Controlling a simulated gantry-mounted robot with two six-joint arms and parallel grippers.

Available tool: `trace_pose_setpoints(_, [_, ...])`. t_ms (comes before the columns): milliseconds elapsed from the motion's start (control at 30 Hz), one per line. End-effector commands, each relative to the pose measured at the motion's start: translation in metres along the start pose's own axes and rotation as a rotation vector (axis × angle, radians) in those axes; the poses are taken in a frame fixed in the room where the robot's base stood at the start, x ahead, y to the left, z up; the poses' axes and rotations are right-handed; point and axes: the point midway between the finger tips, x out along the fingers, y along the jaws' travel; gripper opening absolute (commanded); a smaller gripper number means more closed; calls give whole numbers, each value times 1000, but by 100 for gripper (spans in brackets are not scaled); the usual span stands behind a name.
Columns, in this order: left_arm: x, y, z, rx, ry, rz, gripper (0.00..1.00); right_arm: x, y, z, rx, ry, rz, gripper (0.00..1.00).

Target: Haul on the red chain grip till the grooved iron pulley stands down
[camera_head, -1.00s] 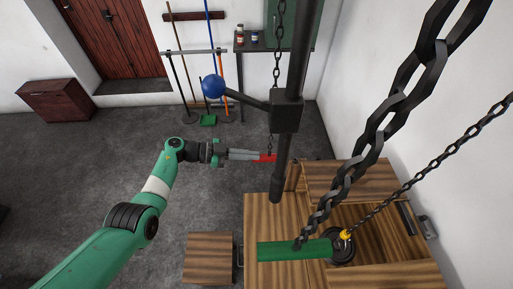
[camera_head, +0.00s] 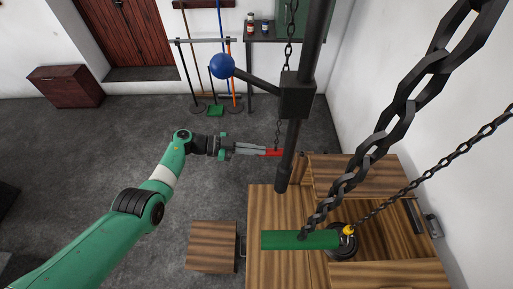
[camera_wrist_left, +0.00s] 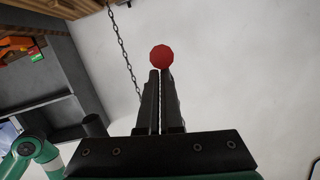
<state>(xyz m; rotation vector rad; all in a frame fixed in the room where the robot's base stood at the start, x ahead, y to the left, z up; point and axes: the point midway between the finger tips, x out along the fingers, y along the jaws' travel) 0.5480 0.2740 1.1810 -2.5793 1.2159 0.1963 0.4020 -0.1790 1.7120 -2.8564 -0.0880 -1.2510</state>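The red chain grip (camera_head: 274,153) is at the lower end of a thin dark chain, left of the black post. My left gripper (camera_head: 262,152) reaches it from the left, its fingers nearly together with the red grip at their tips. In the left wrist view the red grip (camera_wrist_left: 162,56) shows as a round end just past the fingertips (camera_wrist_left: 161,72); the finger contact is hard to see. The grooved iron pulley (camera_head: 342,243), dark and round, is at the wooden box beside a green bar (camera_head: 290,240), partly hidden by it. My right gripper is out of view.
A heavy chain (camera_head: 385,130) and a thinner chain (camera_head: 440,155) cross the right side. A wooden crate (camera_head: 211,247) stands below my arm.

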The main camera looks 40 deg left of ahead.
Motion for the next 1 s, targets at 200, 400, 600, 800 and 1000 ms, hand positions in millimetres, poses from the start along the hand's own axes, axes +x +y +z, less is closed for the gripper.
trace_pose_setpoints(200, [-26,-3,-28,-1,0,-1,0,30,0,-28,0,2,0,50])
trace_pose_setpoints(400, [-73,-2,-26,0,2,-1,0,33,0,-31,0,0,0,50])
trace_pose_setpoints(600, [-100,-2,-25,1,3,2,0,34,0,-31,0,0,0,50])
trace_pose_setpoints(800, [-105,-2,-26,1,4,5,0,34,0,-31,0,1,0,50])
trace_pose_setpoints(1000, [-104,-2,-26,2,4,4,0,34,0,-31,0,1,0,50])
